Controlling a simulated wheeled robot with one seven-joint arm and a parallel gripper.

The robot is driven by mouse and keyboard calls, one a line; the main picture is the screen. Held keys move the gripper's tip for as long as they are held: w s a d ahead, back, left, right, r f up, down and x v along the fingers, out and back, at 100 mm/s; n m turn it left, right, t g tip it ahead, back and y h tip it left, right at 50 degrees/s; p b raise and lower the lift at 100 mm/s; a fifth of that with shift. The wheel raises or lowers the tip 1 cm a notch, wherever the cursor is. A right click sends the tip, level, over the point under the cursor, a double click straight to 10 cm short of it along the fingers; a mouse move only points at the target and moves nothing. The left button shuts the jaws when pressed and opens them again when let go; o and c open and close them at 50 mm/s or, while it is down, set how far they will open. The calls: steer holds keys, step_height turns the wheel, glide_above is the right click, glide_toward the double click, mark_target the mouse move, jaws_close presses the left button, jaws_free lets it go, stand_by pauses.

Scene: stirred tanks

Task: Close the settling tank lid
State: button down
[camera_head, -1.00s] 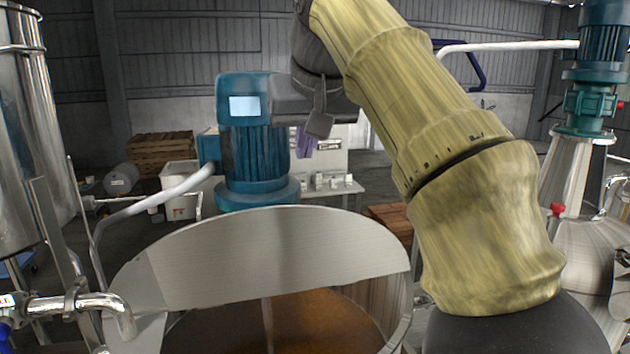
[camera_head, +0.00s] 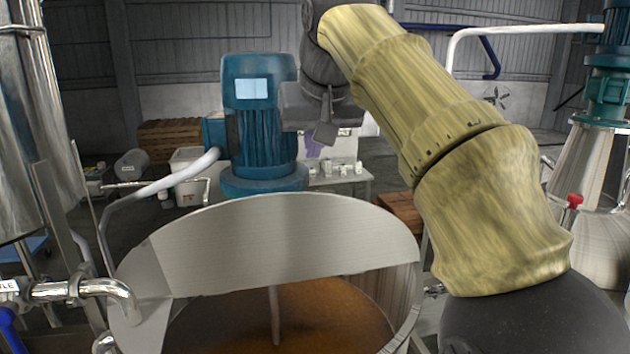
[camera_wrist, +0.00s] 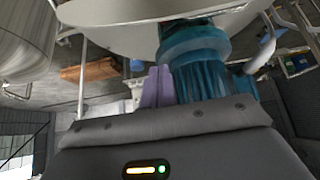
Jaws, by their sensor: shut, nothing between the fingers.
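The tank (camera_head: 408,325) stands at the front, holding brown liquid (camera_head: 320,310). Its grey lid (camera_head: 285,240) is tilted up and open, standing over the back of the opening. A blue motor (camera_head: 255,130) rises behind the lid. My gripper (camera_head: 313,145) is behind the lid, right of the motor, which hides part of it. Its purple fingers (camera_wrist: 158,88) are together and empty in the wrist view. There the motor (camera_wrist: 195,58) is just right of the fingers. A pale curved surface, seemingly the lid (camera_wrist: 130,10), spans the top, apart from the fingers.
A pipe (camera_head: 165,185) runs left of the motor. A steel vessel (camera_head: 25,120) stands at the left. A conical tank with a blue-green motor (camera_head: 608,85) is at the right. A bench (camera_head: 350,185) and wooden crates (camera_head: 170,140) stand behind.

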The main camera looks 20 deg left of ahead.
mark_target(315, 196)
steer(key=shift+f+p, duration=0.35)
steer(key=shift+f, duration=2.25)
steer(key=shift+s+d+f, duration=0.1)
steer(key=shift+s+f, duration=0.1)
steer(key=shift+f, duration=0.05)
steer(key=shift+s+f, duration=0.1)
